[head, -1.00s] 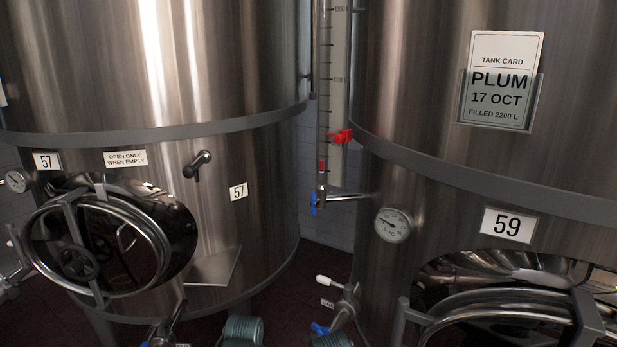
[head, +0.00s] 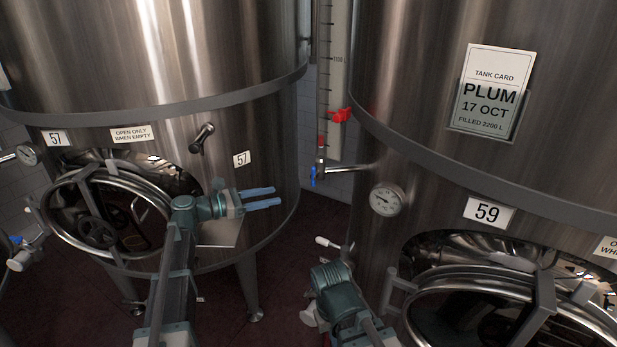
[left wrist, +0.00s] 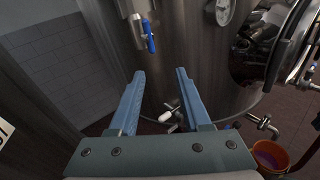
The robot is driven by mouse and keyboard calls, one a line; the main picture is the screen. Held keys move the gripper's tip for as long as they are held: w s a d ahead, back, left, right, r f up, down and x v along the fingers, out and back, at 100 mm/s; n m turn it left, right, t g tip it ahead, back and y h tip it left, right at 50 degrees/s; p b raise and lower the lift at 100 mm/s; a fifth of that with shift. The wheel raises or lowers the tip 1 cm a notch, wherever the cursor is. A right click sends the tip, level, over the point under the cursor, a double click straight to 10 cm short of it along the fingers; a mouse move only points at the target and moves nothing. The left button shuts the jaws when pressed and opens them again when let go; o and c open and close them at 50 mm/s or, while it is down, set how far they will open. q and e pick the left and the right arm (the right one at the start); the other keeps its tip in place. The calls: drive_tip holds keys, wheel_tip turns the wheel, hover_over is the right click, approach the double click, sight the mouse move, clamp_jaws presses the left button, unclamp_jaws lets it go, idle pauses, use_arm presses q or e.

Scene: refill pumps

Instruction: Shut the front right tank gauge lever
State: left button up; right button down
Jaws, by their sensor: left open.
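The tank gauge lever (head: 313,177) is a small blue handle at the foot of the upright sight gauge (head: 323,125), beside tank 59. It points roughly downward, along the line of the tube. In the left wrist view the blue lever (left wrist: 150,37) stands beside its metal valve body (left wrist: 137,32), beyond the fingertips. My left gripper (head: 277,197) is open and empty, in front of tank 57, left of and a little below the lever in the head view. Its two blue fingers (left wrist: 160,73) are apart and do not touch the lever. My right gripper's fingers do not show.
Tank 57 (head: 220,95) stands left and tank 59 (head: 420,110) right, with a narrow gap between. A dial thermometer (head: 387,200) and a white-handled valve (head: 327,242) stick out near the gauge. A red clip (head: 340,115) sits on the gauge. An orange bucket (left wrist: 268,158) stands on the floor.

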sight(314, 177)
use_arm(q)
drive_tip(key=w+d+r+n, duration=0.1)
drive_tip(key=w+d, duration=0.6)
drive_tip(key=d, duration=0.4)
drive_tip(key=shift+d+r+t+h, duration=0.15)
drive_tip(key=shift+r+t+h, duration=0.15)
drive_tip(key=shift+r+h, duration=0.1)
drive_tip(key=shift+w, duration=0.1)
clamp_jaws()
